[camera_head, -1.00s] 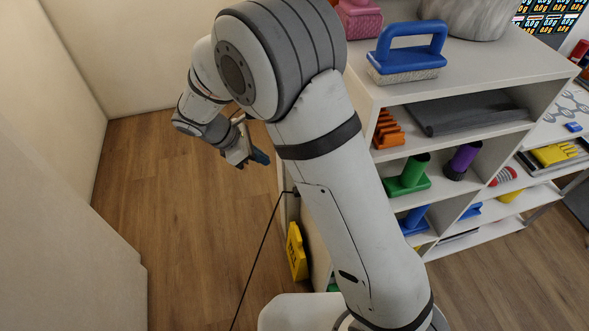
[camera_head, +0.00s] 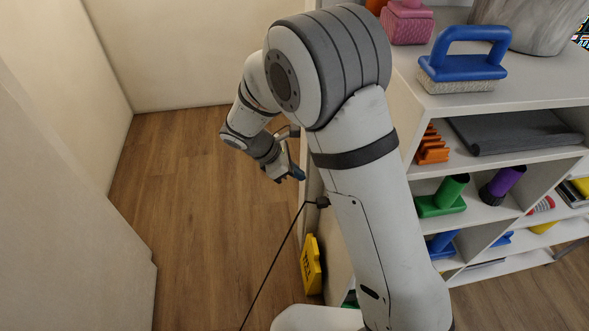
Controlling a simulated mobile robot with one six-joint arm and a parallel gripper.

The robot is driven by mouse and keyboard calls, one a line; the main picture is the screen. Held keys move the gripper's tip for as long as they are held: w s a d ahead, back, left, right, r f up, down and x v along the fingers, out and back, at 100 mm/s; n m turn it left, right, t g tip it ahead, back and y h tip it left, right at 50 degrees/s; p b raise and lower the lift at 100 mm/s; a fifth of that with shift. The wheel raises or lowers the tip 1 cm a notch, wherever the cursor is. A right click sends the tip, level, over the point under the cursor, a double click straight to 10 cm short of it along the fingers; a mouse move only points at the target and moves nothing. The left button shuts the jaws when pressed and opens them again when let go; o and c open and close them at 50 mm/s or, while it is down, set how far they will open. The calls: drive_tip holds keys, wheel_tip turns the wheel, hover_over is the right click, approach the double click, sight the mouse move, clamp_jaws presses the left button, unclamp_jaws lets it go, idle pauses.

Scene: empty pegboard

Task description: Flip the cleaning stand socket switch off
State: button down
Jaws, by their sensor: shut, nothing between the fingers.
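The cleaning stand (camera_head: 490,95) is a white shelf unit at the right. A black plug (camera_head: 323,202) with a black cable (camera_head: 275,265) sits at its left side panel, just left of my arm. The socket and its switch cannot be made out; the plug and my arm cover that area or it is too small to tell. My gripper (camera_head: 298,174) is shut and empty. It is beside the stand's left side panel, above and a little left of the plug in the picture. Whether it touches the panel cannot be told.
A yellow sign (camera_head: 311,265) leans low against the stand's side. A blue-handled brush (camera_head: 464,60) and a pink item (camera_head: 407,22) stand on top. A grey cloth (camera_head: 515,131) and a green holder (camera_head: 443,197) are on shelves. The wood floor (camera_head: 200,220) at left is free, bounded by walls.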

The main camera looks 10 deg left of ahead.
drive_tip(key=x, duration=0.3)
drive_tip(key=d+r+x, duration=0.1)
drive_tip(key=x, duration=0.4)
drive_tip(key=shift+w+d+f+p, duration=0.1)
drive_tip(key=shift+w+d+p, duration=0.2)
drive_tip(key=shift+d, duration=0.2)
drive_tip(key=shift+w+d+f, duration=0.1)
drive_tip(key=shift+d, duration=0.35)
drive_tip(key=shift+d, duration=0.2)
drive_tip(key=shift+a, duration=0.2)
drive_tip(key=shift+r+p, duration=0.55)
drive_tip(key=shift+r, duration=0.25)
